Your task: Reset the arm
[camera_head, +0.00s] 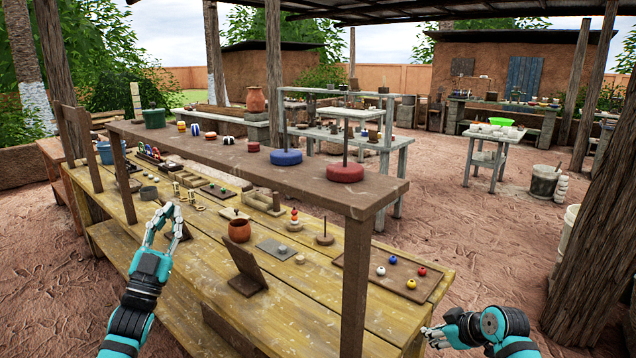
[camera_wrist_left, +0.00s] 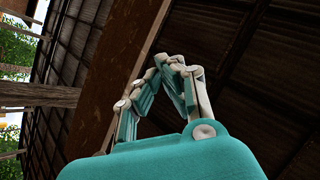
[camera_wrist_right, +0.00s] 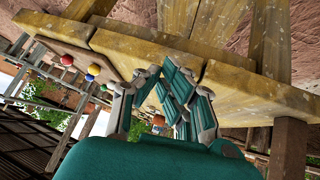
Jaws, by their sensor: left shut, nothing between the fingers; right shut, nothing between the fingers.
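My left gripper (camera_head: 173,210) is raised above the left part of the yellow wooden table (camera_head: 200,262), its fingers pointing up. It is shut and empty, and it also shows in the left wrist view (camera_wrist_left: 168,60) against the dark roof. My right gripper (camera_head: 428,332) is low at the table's right front corner, pointing left. It is shut with nothing in it. In the right wrist view the right gripper (camera_wrist_right: 160,75) has the table edge just beyond it; whether they touch I cannot tell.
A raised brown shelf (camera_head: 240,160) on posts carries a red disc (camera_head: 345,172) and a blue disc (camera_head: 286,157). On the table are an orange-brown pot (camera_head: 239,230), a tilted brown board (camera_head: 246,268) and a tray with coloured balls (camera_head: 395,275). Open dirt floor lies right.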

